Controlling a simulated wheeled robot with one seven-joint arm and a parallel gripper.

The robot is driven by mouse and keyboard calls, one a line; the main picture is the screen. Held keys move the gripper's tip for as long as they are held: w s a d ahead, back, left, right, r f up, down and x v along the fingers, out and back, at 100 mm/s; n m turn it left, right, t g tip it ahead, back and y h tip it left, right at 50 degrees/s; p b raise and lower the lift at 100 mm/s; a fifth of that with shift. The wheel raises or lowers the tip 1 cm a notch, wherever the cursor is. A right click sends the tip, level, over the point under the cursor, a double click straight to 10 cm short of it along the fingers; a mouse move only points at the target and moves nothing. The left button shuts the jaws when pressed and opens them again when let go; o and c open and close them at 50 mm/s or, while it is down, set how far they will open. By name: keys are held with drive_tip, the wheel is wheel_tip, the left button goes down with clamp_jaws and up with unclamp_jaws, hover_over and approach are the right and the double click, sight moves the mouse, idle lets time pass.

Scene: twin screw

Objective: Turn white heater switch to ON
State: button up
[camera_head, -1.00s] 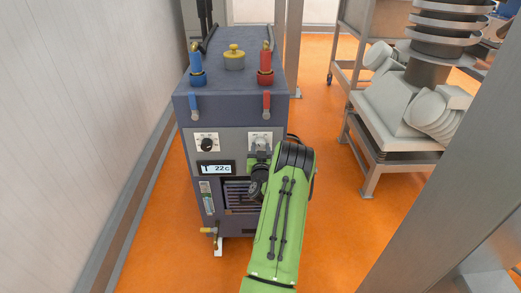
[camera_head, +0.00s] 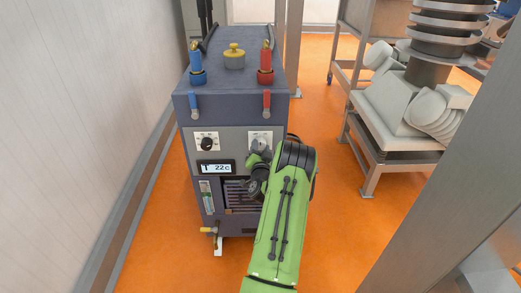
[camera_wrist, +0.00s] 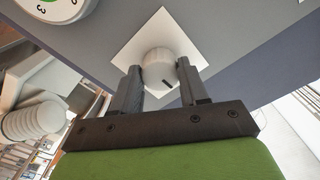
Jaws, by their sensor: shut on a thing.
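The white heater switch (camera_wrist: 160,70) is a round knob with a dark mark, on a white square plate (camera_wrist: 152,25). In the head view the plate (camera_head: 261,136) sits at the upper right of the heater unit's front (camera_head: 232,107), and the knob is largely hidden by my arm. My gripper (camera_wrist: 160,76) is shut on the knob, one finger at each side of it. The gripper looks turned at an angle to the plate. The ON and OFF lettering cannot be read.
A black dial (camera_head: 207,144) is left of the switch, above a display (camera_head: 216,168) reading 22c. Blue (camera_head: 195,105) and red (camera_head: 267,103) valve handles hang above. A wall (camera_head: 95,110) stands left, and a metal cart (camera_head: 372,165) stands right.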

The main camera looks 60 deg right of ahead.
drive_tip(key=m, duration=0.6)
drive_tip(key=shift+m, duration=0.3)
idle(0.4)
drive_tip(key=o, duration=1.1)
drive_tip(key=shift+c, duration=0.2)
